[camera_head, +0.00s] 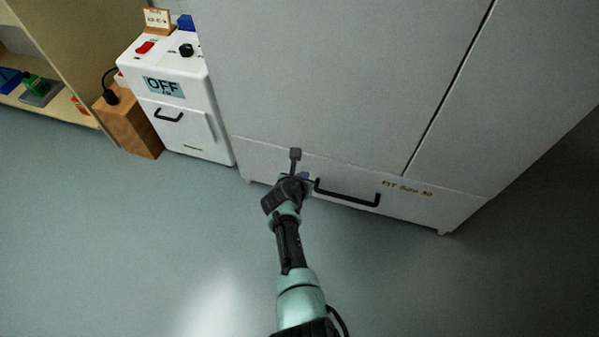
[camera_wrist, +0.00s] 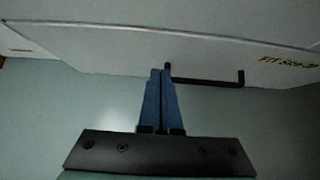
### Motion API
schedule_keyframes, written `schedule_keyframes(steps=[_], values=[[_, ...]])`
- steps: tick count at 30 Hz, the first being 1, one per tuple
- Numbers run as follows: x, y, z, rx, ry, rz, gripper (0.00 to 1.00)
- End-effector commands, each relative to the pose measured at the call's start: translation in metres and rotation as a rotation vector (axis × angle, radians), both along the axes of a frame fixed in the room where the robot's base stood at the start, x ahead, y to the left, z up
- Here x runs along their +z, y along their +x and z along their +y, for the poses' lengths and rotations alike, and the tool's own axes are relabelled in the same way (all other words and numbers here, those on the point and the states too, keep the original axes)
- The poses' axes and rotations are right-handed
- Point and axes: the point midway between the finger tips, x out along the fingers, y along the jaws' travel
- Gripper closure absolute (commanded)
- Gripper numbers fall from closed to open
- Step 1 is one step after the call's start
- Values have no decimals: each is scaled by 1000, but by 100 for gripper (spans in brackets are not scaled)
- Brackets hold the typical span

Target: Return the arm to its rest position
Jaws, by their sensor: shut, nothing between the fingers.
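My arm reaches from the bottom of the head view toward a grey cabinet's low drawer. My gripper (camera_head: 303,177) is at the left end of the drawer's black handle (camera_head: 347,193), partly hidden behind my wrist. In the wrist view my gripper (camera_wrist: 161,72) shows two blue fingers pressed together with nothing between them. Their tips lie close to the left end of the handle (camera_wrist: 208,80); I cannot tell whether they touch it. The drawer (camera_head: 270,160) looks shut.
The tall grey cabinet (camera_head: 330,70) stands right in front. A white machine (camera_head: 185,110) with a red switch and an "OFF" display stands to its left, beside a wooden block (camera_head: 128,122) and a shelf (camera_head: 75,50). The floor (camera_head: 120,240) is clear.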

Motion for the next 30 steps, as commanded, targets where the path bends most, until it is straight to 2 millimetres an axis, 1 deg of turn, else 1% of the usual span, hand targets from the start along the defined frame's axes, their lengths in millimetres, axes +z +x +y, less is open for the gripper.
schedule_keyframes(steps=[1, 3, 6, 12, 23, 25, 26, 28, 29, 30], values=[[12, -6, 2, 0, 1, 2, 100], [18, -13, 3, -1, -1, 4, 100], [26, -22, 7, -1, 0, 3, 100], [36, -34, 10, -1, -1, 4, 100], [37, -37, 12, -1, -1, 3, 100], [42, -33, 13, -10, 13, -11, 100], [47, -30, 14, -21, 28, -25, 100], [67, -16, 20, -61, 93, -81, 100], [79, -9, 23, -85, 134, -114, 100], [100, 3, 27, -125, 200, -166, 100]])
